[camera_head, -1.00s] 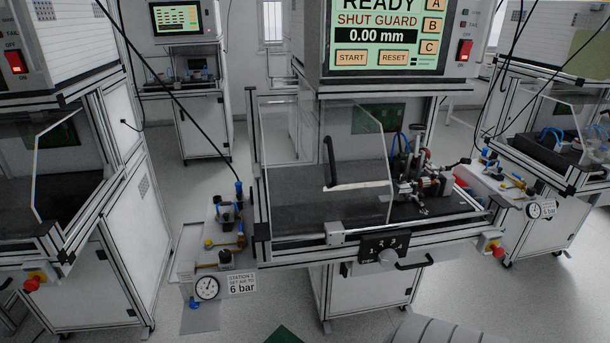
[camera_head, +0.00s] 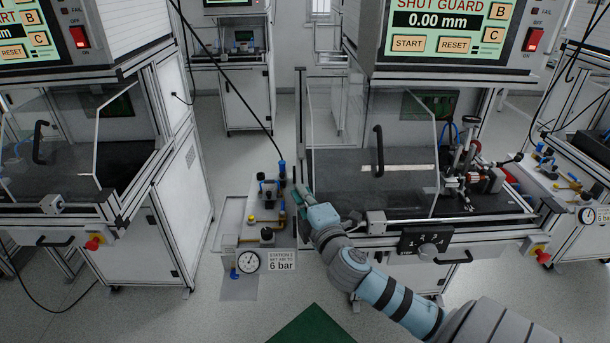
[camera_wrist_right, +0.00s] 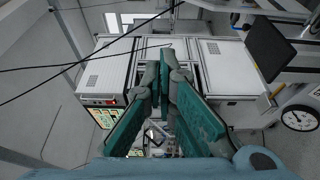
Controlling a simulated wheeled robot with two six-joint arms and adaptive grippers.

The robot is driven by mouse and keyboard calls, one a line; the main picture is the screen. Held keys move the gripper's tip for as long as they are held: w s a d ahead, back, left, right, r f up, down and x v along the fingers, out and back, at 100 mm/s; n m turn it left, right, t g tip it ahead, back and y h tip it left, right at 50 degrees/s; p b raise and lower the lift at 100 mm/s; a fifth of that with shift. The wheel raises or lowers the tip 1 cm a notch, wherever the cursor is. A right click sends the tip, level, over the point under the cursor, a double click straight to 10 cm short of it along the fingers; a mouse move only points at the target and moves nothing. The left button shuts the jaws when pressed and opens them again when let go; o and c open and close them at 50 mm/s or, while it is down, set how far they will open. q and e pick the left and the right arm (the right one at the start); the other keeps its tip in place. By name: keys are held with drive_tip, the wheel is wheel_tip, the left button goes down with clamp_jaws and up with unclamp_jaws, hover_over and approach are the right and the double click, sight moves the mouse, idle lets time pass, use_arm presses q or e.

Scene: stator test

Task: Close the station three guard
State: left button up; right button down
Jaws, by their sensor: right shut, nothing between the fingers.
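The station three guard (camera_head: 405,140) is a clear sliding panel with a black upright handle (camera_head: 378,151) on the middle station. It covers the left part of the station, and the test fixture (camera_head: 470,175) on the right stands uncovered. The station screen (camera_head: 442,25) reads "SHUT GUARD" and 0.00 mm. My right gripper (camera_head: 298,193) is shut and empty, in front of the station's left front corner. It is left of the handle and apart from it. In the right wrist view its teal-padded fingers (camera_wrist_right: 166,68) meet with nothing held. My left gripper is not in view.
An air gauge (camera_head: 249,261) and valve fittings (camera_head: 268,205) stand on a side shelf left of the station, close to my right gripper. A black cable (camera_head: 225,90) hangs down there. Another station (camera_head: 130,150) stands left.

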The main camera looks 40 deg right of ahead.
drive_tip(key=w+d, duration=0.6)
drive_tip(key=shift+d+f, duration=0.15)
drive_tip(key=shift+w, duration=0.1)
idle(0.3)
